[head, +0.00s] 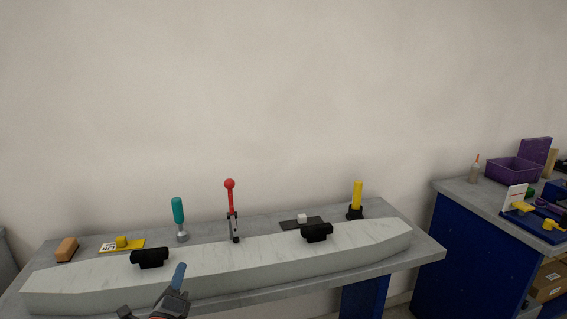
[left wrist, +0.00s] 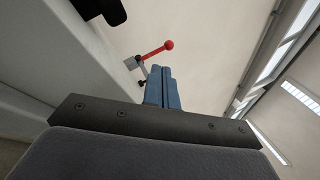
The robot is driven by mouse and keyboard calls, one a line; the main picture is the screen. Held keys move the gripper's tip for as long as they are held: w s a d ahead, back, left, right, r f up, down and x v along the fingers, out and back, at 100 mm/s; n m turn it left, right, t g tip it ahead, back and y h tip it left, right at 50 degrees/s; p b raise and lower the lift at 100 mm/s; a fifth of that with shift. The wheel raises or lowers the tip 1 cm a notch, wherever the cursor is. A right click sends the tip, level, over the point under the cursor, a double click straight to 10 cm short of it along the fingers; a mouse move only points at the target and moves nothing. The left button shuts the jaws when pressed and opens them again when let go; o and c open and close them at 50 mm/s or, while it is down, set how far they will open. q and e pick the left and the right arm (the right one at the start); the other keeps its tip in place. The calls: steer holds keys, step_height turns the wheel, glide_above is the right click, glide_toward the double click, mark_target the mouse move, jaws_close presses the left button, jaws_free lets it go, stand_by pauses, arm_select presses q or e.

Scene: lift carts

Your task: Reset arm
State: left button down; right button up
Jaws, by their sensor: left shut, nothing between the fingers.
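My left gripper (head: 178,277) is in the lower middle of the head view, in front of the long pale beam (head: 225,264) on the bench. Its blue fingers are shut with nothing between them; they also show in the left wrist view (left wrist: 163,88). A lever with a red ball handle (head: 230,200) stands upright behind the beam, to the right of the gripper in the head view. In the left wrist view the lever (left wrist: 153,51) shows beyond the fingertips, apart from them. My right gripper is not in view.
Two black blocks (head: 149,258) (head: 317,232) sit on the beam. Behind it are an orange block (head: 67,249), a yellow plate (head: 121,246), a teal-handled tool (head: 179,217), a dark pad (head: 301,223) and a yellow cylinder (head: 357,197). A blue cabinet (head: 470,252) stands at right.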

arm_select(q)
steer(key=s+d+f+n+g+y+p, duration=0.1)
steer(key=s+f+n+g+y, duration=0.1)
steer(key=s+f+n+g, duration=0.5)
steer(key=s+f+n+g+y+p, duration=0.25)
steer(key=s+f+n, duration=0.45)
steer(key=f, duration=0.4)
steer(key=s+d+f+n+g+h, duration=0.2)
steer(key=s+d+f+n+g, duration=0.2)
steer(key=s, duration=0.6)
steer(key=s+d+f+n+g+h+p, duration=0.1)
steer(key=s+d+f+n+g+h, duration=0.2)
steer(key=s, duration=0.7)
steer(key=d+f+n+g, duration=0.2)
steer(key=d+g, duration=0.1)
steer(key=shift+s+d, duration=0.15)
steer(key=shift+s, duration=0.2)
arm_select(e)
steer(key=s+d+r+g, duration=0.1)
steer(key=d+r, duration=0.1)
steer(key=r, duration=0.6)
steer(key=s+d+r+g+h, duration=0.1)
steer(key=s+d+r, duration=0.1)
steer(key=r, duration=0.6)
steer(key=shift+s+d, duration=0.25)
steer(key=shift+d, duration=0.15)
arm_select(q)
steer(key=shift+f+p, duration=0.1)
steer(key=shift+p, duration=0.2)
